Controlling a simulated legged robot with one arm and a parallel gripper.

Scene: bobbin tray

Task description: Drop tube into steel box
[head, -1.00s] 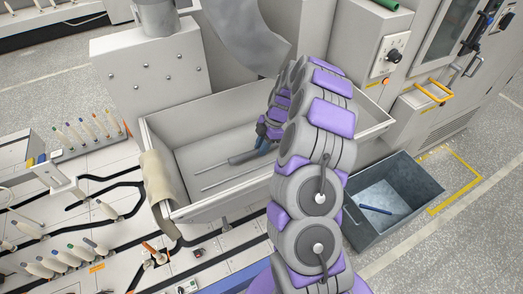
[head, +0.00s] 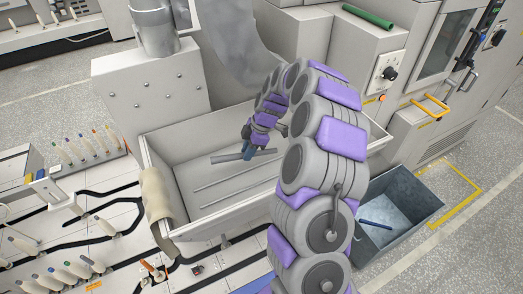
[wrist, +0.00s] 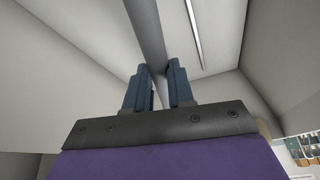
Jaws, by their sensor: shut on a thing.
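My gripper (head: 249,152) is down inside the pale tray, shut on a thick grey tube (head: 226,157). The tube sticks out to both sides of the fingers and appears slightly above the tray floor. In the wrist view, the tube (wrist: 146,28) runs between the blue fingers (wrist: 160,82), its near end hidden behind the gripper. The steel box (head: 404,241) is an open, grey-blue box on the floor at the right, partly behind my arm. A dark blue tube (head: 376,225) lies in it.
The pale tray (head: 210,229) has raised walls and holds thin rods (head: 222,179) on its floor. A cloth roll (head: 154,199) hangs over its left edge. A machine cabinet (head: 388,70) stands behind, with a green tube (head: 368,16) on top.

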